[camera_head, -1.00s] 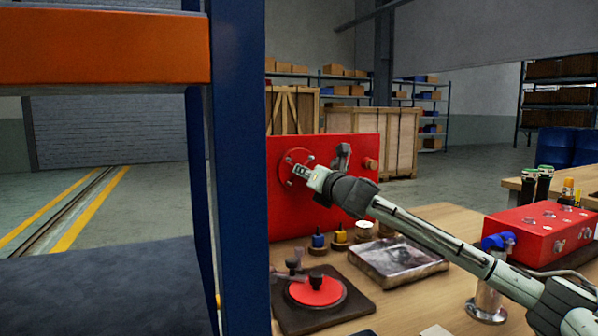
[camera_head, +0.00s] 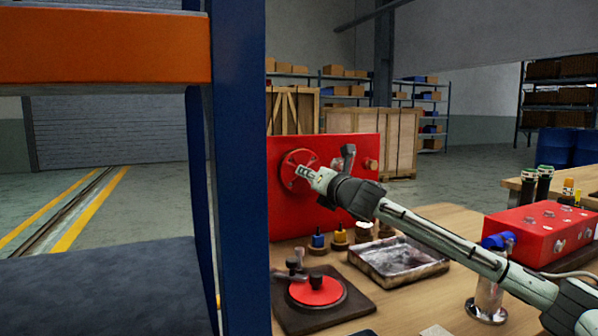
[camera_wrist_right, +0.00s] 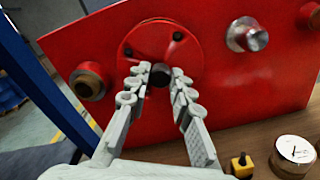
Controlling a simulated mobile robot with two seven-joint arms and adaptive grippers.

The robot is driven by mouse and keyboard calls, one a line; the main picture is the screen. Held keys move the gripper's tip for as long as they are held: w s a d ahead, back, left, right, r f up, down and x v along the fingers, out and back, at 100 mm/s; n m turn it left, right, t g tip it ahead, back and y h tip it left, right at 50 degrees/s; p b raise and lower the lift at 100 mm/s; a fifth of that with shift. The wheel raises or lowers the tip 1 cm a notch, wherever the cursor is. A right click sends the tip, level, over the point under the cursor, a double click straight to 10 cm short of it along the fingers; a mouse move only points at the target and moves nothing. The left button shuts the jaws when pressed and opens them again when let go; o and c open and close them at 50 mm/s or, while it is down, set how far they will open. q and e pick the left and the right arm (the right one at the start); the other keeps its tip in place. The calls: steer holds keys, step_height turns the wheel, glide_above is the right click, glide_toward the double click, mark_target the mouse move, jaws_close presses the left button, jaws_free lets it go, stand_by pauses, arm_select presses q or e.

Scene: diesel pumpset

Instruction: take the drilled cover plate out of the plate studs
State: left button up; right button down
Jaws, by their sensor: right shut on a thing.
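The drilled cover plate (camera_head: 290,159) is a red disc in front of the upright red panel (camera_head: 345,205), facing me. In the right wrist view the plate (camera_wrist_right: 146,36) shows dark spots near its rim, studs or holes, and a dark central knob (camera_wrist_right: 160,74). My right gripper (camera_head: 305,172) is shut on this knob. In the wrist view its two fingers (camera_wrist_right: 160,78) stand on either side of the knob. I cannot tell how much gap lies between plate and panel. The fingers hide the plate's lower part. My left gripper is out of view.
A blue rack post (camera_head: 238,180) stands close left of the panel. A grey valve (camera_head: 347,160) and a brass fitting (camera_wrist_right: 90,83) flank the plate. On the bench lie a metal tray (camera_head: 398,276), a dark base with a red disc (camera_head: 316,292), and a red box (camera_head: 540,232).

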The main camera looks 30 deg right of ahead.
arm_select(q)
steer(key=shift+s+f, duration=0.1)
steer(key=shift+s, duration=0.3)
arm_select(e)
steer(key=shift+s, duration=0.45)
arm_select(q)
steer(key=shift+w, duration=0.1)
arm_select(e)
steer(key=shift+r, duration=0.15)
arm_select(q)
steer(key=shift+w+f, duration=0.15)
arm_select(e)
steer(key=shift+s+a, duration=0.2)
steer(key=shift+s, duration=2.35)
